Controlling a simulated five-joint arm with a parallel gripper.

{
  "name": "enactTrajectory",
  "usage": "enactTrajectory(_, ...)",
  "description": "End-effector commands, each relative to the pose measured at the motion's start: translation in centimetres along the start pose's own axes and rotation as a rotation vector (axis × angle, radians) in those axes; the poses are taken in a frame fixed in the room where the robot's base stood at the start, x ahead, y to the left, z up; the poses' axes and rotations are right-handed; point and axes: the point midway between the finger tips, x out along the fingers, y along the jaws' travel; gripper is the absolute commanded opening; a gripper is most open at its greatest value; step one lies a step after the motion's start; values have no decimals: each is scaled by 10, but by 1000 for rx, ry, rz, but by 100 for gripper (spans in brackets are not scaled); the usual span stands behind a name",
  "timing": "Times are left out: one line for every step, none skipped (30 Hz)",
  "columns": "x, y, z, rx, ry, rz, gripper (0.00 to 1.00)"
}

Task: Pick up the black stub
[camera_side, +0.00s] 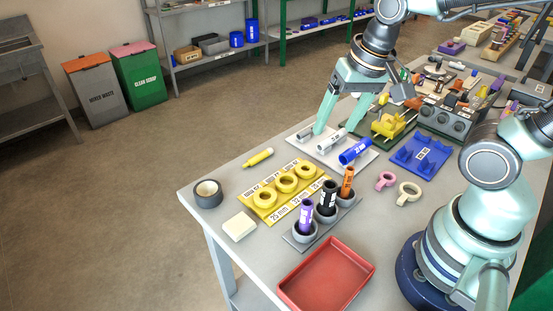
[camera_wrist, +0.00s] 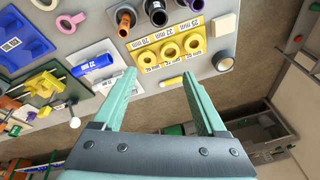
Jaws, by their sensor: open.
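The black stub (camera_side: 328,196) stands upright in a grey cup, between a purple stub (camera_side: 305,215) and an orange stub (camera_side: 347,181). In the wrist view the black stub (camera_wrist: 157,14) shows at the top edge, partly cut off. My gripper (camera_side: 335,128) is open, with its fingers over the white tray (camera_side: 362,160), behind the row of stubs and apart from the black stub. Its two open fingers also show in the wrist view (camera_wrist: 163,70), with nothing seen held between them.
A yellow size board (camera_side: 272,211) with rings lies left of the stubs. A red tray (camera_side: 327,275) is in front. A blue pipe (camera_side: 354,151) and grey pipes lie on the white tray. A tape roll (camera_side: 208,194), white block (camera_side: 239,226) and blue rack (camera_side: 421,154) stand around.

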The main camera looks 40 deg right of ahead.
Motion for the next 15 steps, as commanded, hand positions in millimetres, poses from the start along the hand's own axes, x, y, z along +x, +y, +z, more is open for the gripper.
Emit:
enactTrajectory(9, -2, 7, 86, -47, 24, 74)
enactTrajectory(13, -3, 10, 144, -71, 39, 74)
enactTrajectory(19, -4, 15, 217, -99, 61, 74)
enactTrajectory(23, -5, 19, 270, -117, 78, 74)
enactTrajectory(26, -5, 22, 320, -133, 95, 74)
enactTrajectory(31, -6, 26, 381, -151, 117, 74)
enactTrajectory(33, -6, 29, 421, -162, 133, 74)
enactTrajectory(36, -6, 31, 459, -172, 148, 74)
enactTrajectory(38, -7, 34, 502, -182, 167, 74)
enactTrajectory(40, -7, 36, 529, -188, 178, 74)
enactTrajectory(42, -7, 38, 551, -193, 188, 74)
enactTrajectory(43, -7, 39, 575, -197, 198, 74)
enactTrajectory(44, -7, 40, 588, -199, 204, 74)
enactTrajectory(46, -7, 41, 598, -201, 209, 74)
enactTrajectory(48, -6, 42, 606, -203, 213, 74)
